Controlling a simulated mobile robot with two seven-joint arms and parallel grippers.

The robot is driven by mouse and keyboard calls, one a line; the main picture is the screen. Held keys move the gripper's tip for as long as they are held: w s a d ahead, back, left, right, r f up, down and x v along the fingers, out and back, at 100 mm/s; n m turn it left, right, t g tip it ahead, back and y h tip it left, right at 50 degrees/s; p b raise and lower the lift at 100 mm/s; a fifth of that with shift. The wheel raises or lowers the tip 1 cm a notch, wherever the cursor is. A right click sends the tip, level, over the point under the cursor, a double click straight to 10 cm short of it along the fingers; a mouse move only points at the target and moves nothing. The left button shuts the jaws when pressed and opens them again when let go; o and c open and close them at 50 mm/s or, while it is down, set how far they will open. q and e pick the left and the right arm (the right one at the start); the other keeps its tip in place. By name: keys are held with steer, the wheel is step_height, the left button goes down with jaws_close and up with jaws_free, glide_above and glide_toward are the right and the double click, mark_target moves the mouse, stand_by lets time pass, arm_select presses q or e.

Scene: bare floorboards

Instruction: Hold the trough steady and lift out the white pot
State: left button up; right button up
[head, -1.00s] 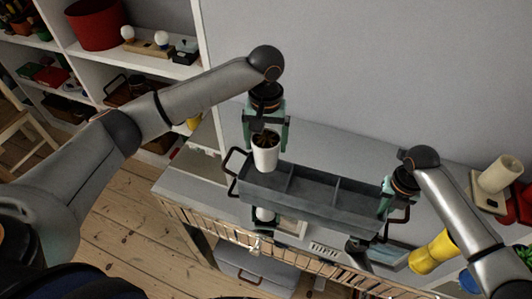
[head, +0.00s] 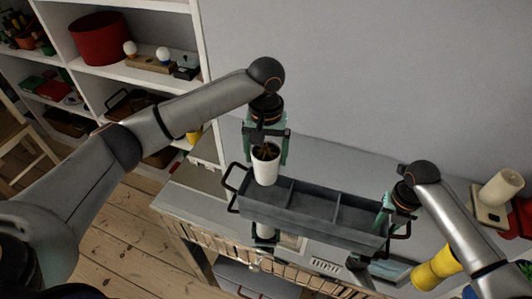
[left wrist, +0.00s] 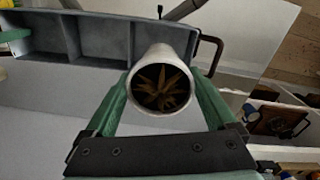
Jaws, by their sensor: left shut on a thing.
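The white pot (head: 265,172), with a brownish plant in it, is upright at the left end of the grey trough (head: 312,216). My left gripper (head: 266,156) is shut on the pot from above, one finger on each side. In the left wrist view the pot (left wrist: 166,62) is between the green fingers, seen into its mouth. Nearly all of its side shows in the head view; I cannot tell whether its base clears the compartment floor. My right gripper (head: 384,216) is at the trough's right end by the handle; its fingertips are too hidden to show its grip.
The trough is above a grey bench top (head: 190,201) along the wall. A yellow object (head: 436,268) and a pale cylinder (head: 501,187) are at the right. White shelves (head: 165,70) stand at the left. The trough's other compartments look empty.

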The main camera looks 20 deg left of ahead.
step_height(320, 180, up, 12)
stand_by(0.4)
